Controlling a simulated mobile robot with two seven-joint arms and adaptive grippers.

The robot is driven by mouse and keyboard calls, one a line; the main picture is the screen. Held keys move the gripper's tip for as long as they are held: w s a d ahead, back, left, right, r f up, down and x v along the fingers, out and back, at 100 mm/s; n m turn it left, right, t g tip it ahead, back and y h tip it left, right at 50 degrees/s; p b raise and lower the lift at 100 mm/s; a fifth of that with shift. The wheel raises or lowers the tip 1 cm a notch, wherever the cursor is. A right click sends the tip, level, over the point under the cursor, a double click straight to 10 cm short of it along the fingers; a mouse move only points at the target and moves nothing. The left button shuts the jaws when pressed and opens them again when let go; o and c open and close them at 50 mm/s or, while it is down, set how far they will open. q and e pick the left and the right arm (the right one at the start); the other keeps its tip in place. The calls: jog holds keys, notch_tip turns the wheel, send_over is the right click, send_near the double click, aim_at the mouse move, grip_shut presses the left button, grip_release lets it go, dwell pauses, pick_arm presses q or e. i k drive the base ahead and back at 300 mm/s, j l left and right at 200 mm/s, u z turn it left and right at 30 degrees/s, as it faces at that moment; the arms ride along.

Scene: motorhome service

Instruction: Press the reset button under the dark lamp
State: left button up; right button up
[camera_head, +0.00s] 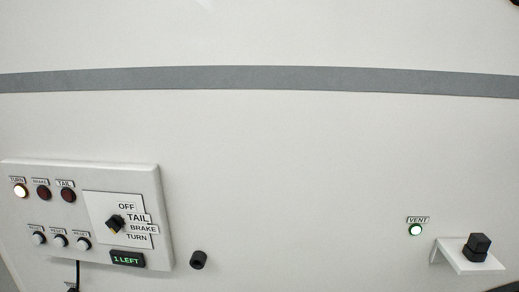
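A pale panel (162,190) is on the white wall at lower left. Its top row has three labelled lamps: the TURN lamp (21,191) glows white, while the BRAKE lamp (43,193) and the TAIL lamp (68,195) are both dark red. Below them is a row of white round buttons: a left button (38,238), a middle button (60,241) and a right button (83,244). Each has a small label above; the right one appears to read RESET, the others are too small to read surely. Neither gripper is in view.
The panel also has a black selector knob (114,223) beside OFF, TAIL, BRAKE, TURN and a display (127,259) reading "1 LEFT". A black cylinder (198,260) protrudes nearby. At right are a lit VENT lamp (415,229) and a white bracket (462,262) with a black knob (477,246).

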aim_at(82, 245)
jog(key=u, duration=1)
